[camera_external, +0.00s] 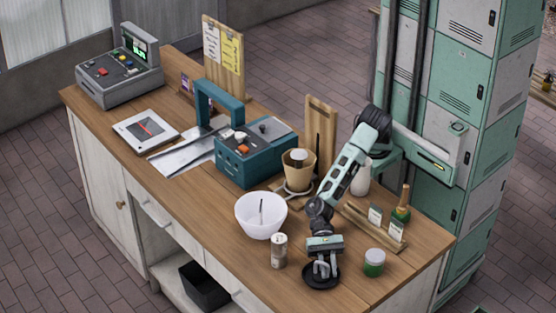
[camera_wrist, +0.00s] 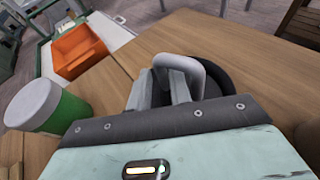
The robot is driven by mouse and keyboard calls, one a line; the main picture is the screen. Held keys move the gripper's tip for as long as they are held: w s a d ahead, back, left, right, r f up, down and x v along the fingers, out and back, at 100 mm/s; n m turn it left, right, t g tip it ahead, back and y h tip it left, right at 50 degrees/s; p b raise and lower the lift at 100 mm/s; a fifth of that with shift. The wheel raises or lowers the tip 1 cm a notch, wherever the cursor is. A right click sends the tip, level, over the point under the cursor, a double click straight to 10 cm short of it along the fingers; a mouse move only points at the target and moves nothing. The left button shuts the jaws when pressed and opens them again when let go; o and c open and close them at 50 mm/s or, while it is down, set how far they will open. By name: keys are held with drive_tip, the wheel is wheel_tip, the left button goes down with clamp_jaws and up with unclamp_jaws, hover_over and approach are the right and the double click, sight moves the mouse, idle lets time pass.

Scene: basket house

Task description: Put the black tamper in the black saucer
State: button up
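A round black dish (camera_external: 320,277), likely the black saucer, lies on the wooden counter near its front edge. In the wrist view its dark rim (camera_wrist: 222,78) shows beyond and right of my fingers. My gripper (camera_external: 324,266) points down over this dish, very low. In the wrist view the grey fingers of my gripper (camera_wrist: 164,90) stand a little apart, with a dark area between them. A pale grey loop (camera_wrist: 206,70) curves around the right finger; I cannot tell what it belongs to. I cannot pick out the black tamper for certain, and a grip is unclear.
A green jar with a pale lid (camera_external: 374,263) stands right of my gripper, and at left in the wrist view (camera_wrist: 48,112). A shaker (camera_external: 279,251) and white bowl (camera_external: 261,215) stand left. A wooden rack (camera_external: 372,226) and coffee dripper (camera_external: 298,168) stand behind.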

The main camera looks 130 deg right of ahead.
drive_tip(key=v, duration=0.6)
drive_tip(key=shift+s+d+r+b, duration=0.15)
drive_tip(key=shift+s+d+b, duration=0.05)
drive_tip(key=shift+d+b, duration=0.15)
